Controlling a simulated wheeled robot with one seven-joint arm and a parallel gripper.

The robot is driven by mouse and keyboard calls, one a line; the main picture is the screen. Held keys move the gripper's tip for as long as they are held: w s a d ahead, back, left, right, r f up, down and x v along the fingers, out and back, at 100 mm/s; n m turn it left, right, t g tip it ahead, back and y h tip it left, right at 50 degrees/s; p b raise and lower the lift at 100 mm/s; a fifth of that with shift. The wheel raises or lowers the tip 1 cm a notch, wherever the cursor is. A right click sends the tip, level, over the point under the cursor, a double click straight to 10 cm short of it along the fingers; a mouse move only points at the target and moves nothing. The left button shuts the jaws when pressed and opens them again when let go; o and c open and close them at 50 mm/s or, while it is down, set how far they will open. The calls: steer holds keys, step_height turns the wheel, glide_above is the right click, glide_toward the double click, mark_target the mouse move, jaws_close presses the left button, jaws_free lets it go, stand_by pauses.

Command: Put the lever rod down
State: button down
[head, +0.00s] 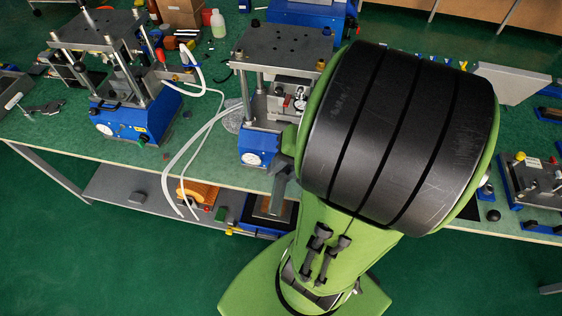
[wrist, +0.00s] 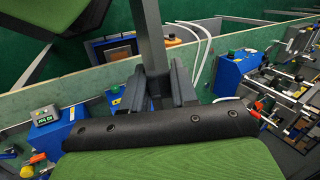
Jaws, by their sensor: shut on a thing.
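The lever rod is a straight grey bar (wrist: 149,35). In the wrist view it runs from between the fingers of my gripper (wrist: 160,88) up to the top edge. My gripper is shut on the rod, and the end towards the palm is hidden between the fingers. In the head view part of my gripper (head: 284,163) shows at the left of my green and black arm, in front of the bench edge. A short length of the rod (head: 277,194) hangs below it, over the lower shelf. My arm hides much of the bench behind it.
A blue press (head: 122,118) stands on the green bench at left; another blue press (head: 258,142) is just behind my gripper. White hoses (head: 186,155) hang over the front edge. An orange item (head: 197,192) lies on the lower shelf (head: 120,188). Bench surface (head: 45,135) is clear at front left.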

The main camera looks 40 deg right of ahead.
steer(key=w+d+f+n+g+y, duration=0.15)
steer(key=w+f+n, duration=0.25)
steer(key=w+f, duration=0.5)
steer(key=w+a+f+n+g, duration=0.2)
steer(key=w+a+f+n, duration=0.3)
steer(key=w+a+f, duration=0.4)
step_height(320, 180, down, 4)
steer(key=shift+w+a+g, duration=0.3)
steer(key=shift+w+g, duration=0.05)
steer(key=shift+w, duration=0.6)
